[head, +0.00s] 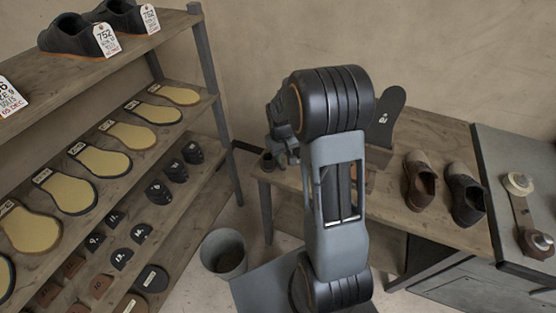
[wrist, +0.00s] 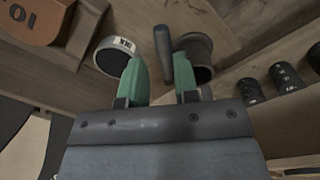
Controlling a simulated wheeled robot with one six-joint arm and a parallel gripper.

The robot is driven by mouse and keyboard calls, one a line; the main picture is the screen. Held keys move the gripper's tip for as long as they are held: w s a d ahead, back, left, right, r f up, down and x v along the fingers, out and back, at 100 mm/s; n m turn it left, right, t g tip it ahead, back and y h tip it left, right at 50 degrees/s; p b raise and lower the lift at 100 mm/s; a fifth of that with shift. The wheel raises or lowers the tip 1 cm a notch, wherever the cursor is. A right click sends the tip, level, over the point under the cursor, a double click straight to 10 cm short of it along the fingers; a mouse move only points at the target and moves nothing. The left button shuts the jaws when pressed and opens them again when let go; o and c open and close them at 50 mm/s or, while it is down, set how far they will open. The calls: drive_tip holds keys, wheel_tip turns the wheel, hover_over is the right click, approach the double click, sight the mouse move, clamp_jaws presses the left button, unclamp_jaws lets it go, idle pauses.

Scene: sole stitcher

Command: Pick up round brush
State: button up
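A slim dark handle (wrist: 162,42), which looks like that of the round brush, shows in the wrist view just beyond and between my fingertips. It overlaps the edge of a dark round cup (wrist: 203,48); I cannot tell whether it stands in the cup. My gripper (wrist: 158,62) is open, with its two green fingers apart and nothing visibly held. The brush's bristles are not clearly visible.
The wooden bench (head: 405,228) carries a pair of shoes (head: 420,183). A shelf rack (head: 205,60) stands left, and a grey bin (head: 222,252) is on the floor.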

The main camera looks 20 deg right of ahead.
sight(283, 167)
drive_tip(key=shift+d+f+p, duration=0.1)
drive_tip(key=shift+f+p, duration=0.3)
drive_tip(key=shift+f, duration=2.85)
drive_tip(key=shift+s, duration=0.1)
drive_tip(key=shift+c, duration=0.4)
clamp_jaws()
